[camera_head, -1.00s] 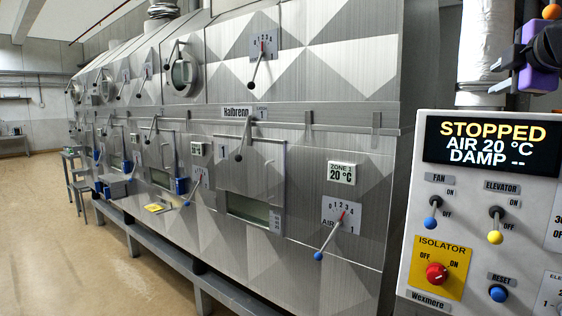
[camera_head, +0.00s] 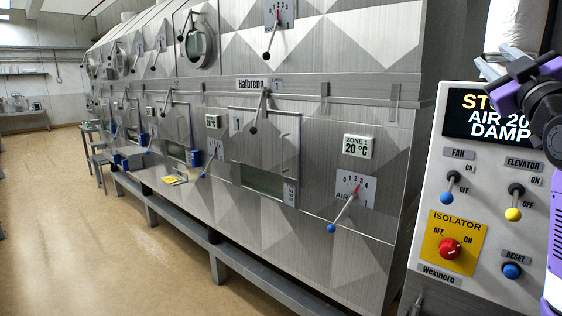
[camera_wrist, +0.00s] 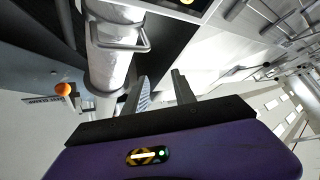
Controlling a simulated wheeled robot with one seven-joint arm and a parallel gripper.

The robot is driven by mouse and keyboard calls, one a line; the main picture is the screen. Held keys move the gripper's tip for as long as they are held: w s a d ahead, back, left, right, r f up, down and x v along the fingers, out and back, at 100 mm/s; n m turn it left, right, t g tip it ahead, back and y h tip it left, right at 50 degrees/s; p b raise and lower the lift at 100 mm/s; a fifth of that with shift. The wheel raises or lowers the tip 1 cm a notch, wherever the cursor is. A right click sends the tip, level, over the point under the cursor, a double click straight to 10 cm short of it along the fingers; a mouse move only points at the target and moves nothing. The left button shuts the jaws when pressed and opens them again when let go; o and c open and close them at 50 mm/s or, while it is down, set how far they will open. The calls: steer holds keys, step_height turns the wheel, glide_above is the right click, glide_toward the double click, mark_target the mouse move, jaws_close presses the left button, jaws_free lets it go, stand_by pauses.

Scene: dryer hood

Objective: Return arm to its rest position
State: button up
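My arm with its purple and black links (camera_head: 540,100) shows at the right edge of the head view, in front of the control panel (camera_head: 425,215). It covers the right part of the display (camera_head: 462,115). In the wrist view my gripper (camera_wrist: 160,88) shows two dark fingers standing apart, with nothing between them. Its purple body fills the lower part of that view. A pale vertical duct or pipe (camera_wrist: 108,65) with a metal handle is close to the left finger; I cannot tell whether they touch.
The panel carries a red isolator knob (camera_head: 449,249), a blue fan lever (camera_head: 446,197), a yellow elevator lever (camera_head: 513,214) and a blue reset button (camera_head: 511,270). The large metal dryer (camera_head: 320,120) runs along the middle. Open floor (camera_head: 90,240) lies at the left.

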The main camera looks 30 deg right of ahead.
steer(key=a+f+m, duration=0.2)
steer(key=a+f, duration=0.3)
steer(key=f, duration=0.4)
steer(key=a+f+m+t, duration=0.15)
steer(key=a+f, duration=0.25)
steer(key=f, duration=0.4)
steer(key=a+f+m+g, duration=0.1)
steer(key=a+f+m, duration=0.1)
steer(key=a+f, duration=0.5)
steer(key=s+a+f+y, duration=0.2)
steer(key=s+a+f, duration=0.1)
steer(key=a+f, duration=0.4)
steer(key=s+a+f+y, duration=0.2)
steer(key=s+a+f, duration=0.2)
steer(key=f, duration=0.5)
steer(key=s+a+f+n+g+y, duration=0.2)
steer(key=s+a+f+y, duration=0.2)
steer(key=s+a+f, duration=0.4)
steer(key=s+a+f+n+g+y, duration=0.2)
steer(key=s+a+f+y, duration=0.3)
steer(key=s, duration=0.9)
steer(key=a+f+g, duration=0.1)
steer(key=a+f, duration=0.1)
steer(key=a, duration=0.1)
steer(key=shift+f, duration=0.4)
steer(key=shift+s, duration=0.1)
steer(key=shift+c, duration=0.4)
